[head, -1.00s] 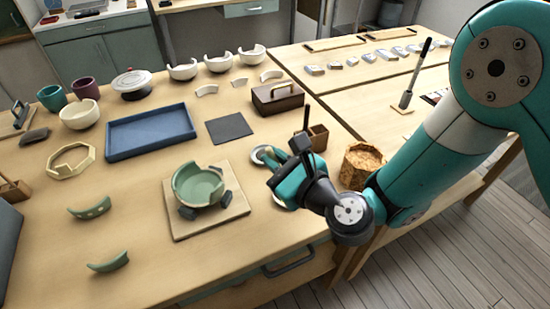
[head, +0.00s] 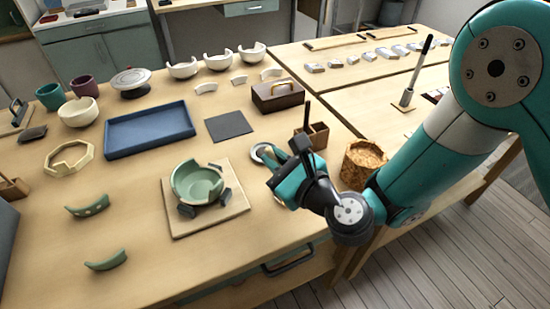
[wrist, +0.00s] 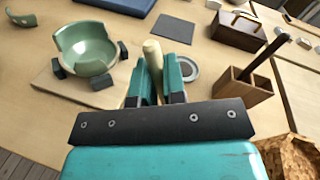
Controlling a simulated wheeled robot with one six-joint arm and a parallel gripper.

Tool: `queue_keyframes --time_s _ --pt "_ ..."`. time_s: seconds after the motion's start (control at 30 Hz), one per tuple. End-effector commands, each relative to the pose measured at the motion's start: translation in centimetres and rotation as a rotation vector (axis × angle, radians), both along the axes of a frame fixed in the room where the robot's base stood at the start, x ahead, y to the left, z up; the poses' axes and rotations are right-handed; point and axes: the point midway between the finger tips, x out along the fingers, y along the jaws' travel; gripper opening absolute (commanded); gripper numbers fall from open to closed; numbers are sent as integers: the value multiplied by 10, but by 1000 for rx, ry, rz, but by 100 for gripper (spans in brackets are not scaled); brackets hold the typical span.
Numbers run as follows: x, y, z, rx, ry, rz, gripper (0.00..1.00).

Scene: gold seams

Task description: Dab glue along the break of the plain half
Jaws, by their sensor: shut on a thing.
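My gripper (head: 279,183) is shut on a pale wooden handle (wrist: 152,54), which stands up between the teal fingers in the wrist view (wrist: 160,84). The handle's working end is hidden below the fingers. A green bowl (head: 197,183) with a broken, notched rim sits on a light board (head: 230,212), held by dark blocks; it also shows in the wrist view (wrist: 86,50). My gripper is to the right of the board, apart from the bowl. Two curved green shards, one with holes (head: 88,206) and one plain (head: 106,260), lie at the left. I cannot tell which piece is the plain half.
A round grey dish (head: 262,152) lies just behind my gripper. A wooden holder (head: 318,135) with a dark upright stick stands beyond it, and a wicker basket (head: 363,162) to the right. A blue tray (head: 150,130) and dark mat (head: 229,127) lie behind.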

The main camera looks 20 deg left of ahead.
Motion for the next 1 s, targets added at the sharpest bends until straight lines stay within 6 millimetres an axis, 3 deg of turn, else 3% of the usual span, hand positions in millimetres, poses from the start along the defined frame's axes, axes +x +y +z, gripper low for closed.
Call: queue_keyframes --time_s 1.0 --pt "0 0 -10 0 0 0 0"
